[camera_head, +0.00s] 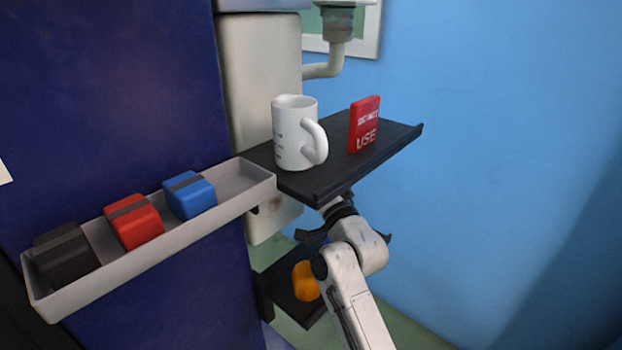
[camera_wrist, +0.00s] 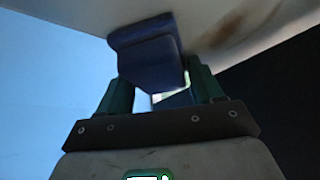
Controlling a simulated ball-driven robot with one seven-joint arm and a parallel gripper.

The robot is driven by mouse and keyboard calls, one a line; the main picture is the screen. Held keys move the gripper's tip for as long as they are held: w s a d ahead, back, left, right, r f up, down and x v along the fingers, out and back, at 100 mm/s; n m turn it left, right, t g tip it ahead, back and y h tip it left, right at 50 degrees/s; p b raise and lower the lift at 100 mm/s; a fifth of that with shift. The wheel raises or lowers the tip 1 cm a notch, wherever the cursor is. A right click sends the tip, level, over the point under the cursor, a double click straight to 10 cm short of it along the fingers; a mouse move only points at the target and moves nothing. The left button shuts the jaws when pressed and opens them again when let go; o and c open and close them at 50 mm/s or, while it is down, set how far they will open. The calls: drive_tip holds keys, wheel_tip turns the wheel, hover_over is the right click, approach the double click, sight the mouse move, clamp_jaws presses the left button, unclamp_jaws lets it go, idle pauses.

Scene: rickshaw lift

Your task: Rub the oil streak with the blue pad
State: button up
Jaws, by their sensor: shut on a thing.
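My gripper (camera_wrist: 158,78) is shut on a dark blue pad (camera_wrist: 145,48) in the wrist view, with a green finger on each side of it. The pad's far end is at a pale beige surface (camera_wrist: 205,14); I cannot tell whether it touches. A brown smear that looks like the oil streak (camera_wrist: 228,27) runs across that surface, just right of the pad. In the head view my gripper is mostly hidden below the black shelf. Another blue pad (camera_head: 189,195) with a dark band sits in the grey tray (camera_head: 150,254).
The tray also holds a red block (camera_head: 133,222) and a black block (camera_head: 64,256). A white mug (camera_head: 293,134) and a red "DO NOT USE" sign (camera_head: 364,124) stand on the black shelf (camera_head: 335,176) above my arm. An orange object (camera_head: 305,281) sits on a lower shelf.

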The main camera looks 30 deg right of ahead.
drive_tip(key=shift+w+r+p, duration=0.1)
drive_tip(key=shift+r+p, duration=0.9)
drive_tip(key=shift+r, duration=0.15)
drive_tip(key=shift+a+r+p, duration=0.15)
drive_tip(key=shift+a+p, duration=0.3)
drive_tip(key=shift+p, duration=0.25)
drive_tip(key=a+p, duration=0.1)
drive_tip(key=p, duration=0.1)
drive_tip(key=shift+s+a+p, duration=0.35)
drive_tip(key=shift+s+a, duration=0.05)
drive_tip(key=shift+s+a+f+p, duration=0.2)
drive_tip(key=shift+a+p, duration=0.25)
drive_tip(key=shift+p, duration=0.25)
drive_tip(key=shift+a, duration=0.1)
drive_tip(key=a+p, duration=0.1)
drive_tip(key=p, duration=0.3)
drive_tip(key=shift+s+a+r, duration=0.15)
drive_tip(key=shift+s+a, duration=0.2)
drive_tip(key=shift+s+a+p, duration=0.3)
drive_tip(key=shift+a+p, duration=0.25)
drive_tip(key=shift+p, duration=0.45)
drive_tip(key=shift+a, duration=0.1)
